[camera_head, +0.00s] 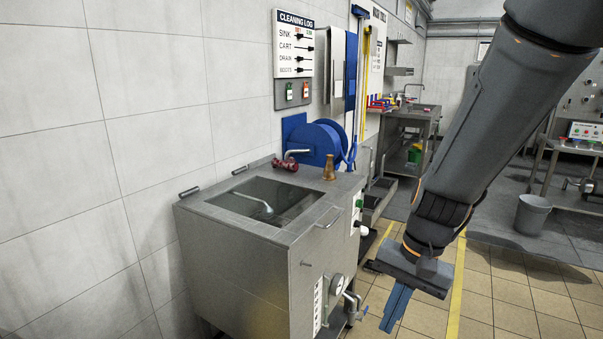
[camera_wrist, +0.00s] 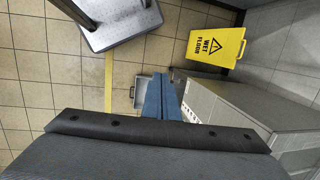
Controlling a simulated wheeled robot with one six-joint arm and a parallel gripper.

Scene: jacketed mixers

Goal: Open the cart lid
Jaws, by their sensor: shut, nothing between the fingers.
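A steel box-shaped unit (camera_head: 240,262) stands against the left wall in the head view. Its flat top looks like a closed lid (camera_head: 222,212) with a dark, glass-like window (camera_head: 265,203), hinge-like brackets on the wall side and a bar handle (camera_head: 328,218) on the right side. I cannot tell for certain that this is the cart. My gripper (camera_head: 394,312) hangs to the right of the unit, apart from it, pointing down over the floor. Its blue fingers are together and empty, also in the wrist view (camera_wrist: 160,98). The wrist view does not show the handle.
A brass fitting (camera_head: 328,167) and a red valve (camera_head: 285,163) are near the unit's back edge, by a blue hose reel (camera_head: 318,142). The wrist view shows a yellow wet-floor sign (camera_wrist: 217,42) and a steel cabinet (camera_wrist: 235,110).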

